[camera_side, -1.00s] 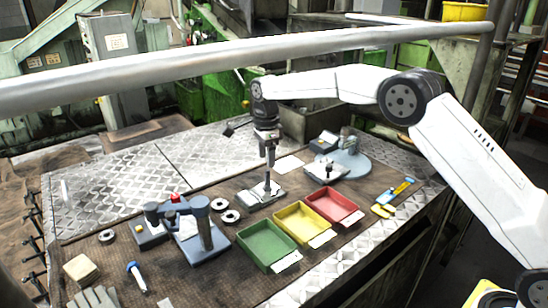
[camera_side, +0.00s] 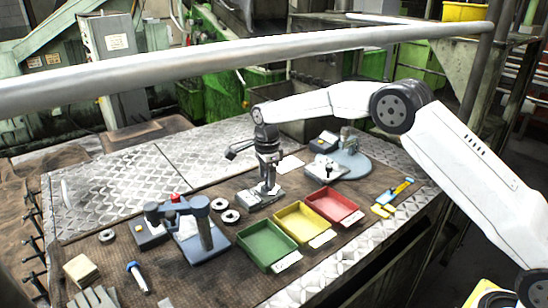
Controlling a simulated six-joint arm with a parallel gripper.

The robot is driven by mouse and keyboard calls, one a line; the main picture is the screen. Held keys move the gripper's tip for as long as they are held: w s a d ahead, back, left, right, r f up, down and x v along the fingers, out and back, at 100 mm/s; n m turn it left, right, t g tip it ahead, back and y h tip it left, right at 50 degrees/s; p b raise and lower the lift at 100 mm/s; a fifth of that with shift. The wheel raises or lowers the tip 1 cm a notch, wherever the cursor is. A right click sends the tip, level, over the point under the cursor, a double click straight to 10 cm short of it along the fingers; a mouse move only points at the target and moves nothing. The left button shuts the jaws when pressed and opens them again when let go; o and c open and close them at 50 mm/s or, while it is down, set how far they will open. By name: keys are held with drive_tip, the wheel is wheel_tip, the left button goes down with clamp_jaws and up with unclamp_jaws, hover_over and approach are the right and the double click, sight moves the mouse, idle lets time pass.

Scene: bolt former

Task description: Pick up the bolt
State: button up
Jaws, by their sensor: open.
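My gripper (camera_side: 269,178) points straight down over a small grey metal plate (camera_side: 251,200) near the middle of the bench. Its jaws are open. A thin grey upright piece (camera_side: 267,188), which looks like the bolt, stands on the plate directly below the jaws. The fingertips are at or around its upper part. It is too small, and partly hidden by the gripper, to tell whether they touch it.
Green (camera_side: 266,246), yellow (camera_side: 299,223) and red (camera_side: 333,206) trays stand in front of the plate. A grey-blue press-like fixture (camera_side: 203,240) and two metal rings (camera_side: 230,216) are to the left. A round-based device (camera_side: 350,164) stands behind right. A pale rail crosses above.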

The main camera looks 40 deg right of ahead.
drive_tip(key=shift+f, duration=0.75)
clamp_jaws()
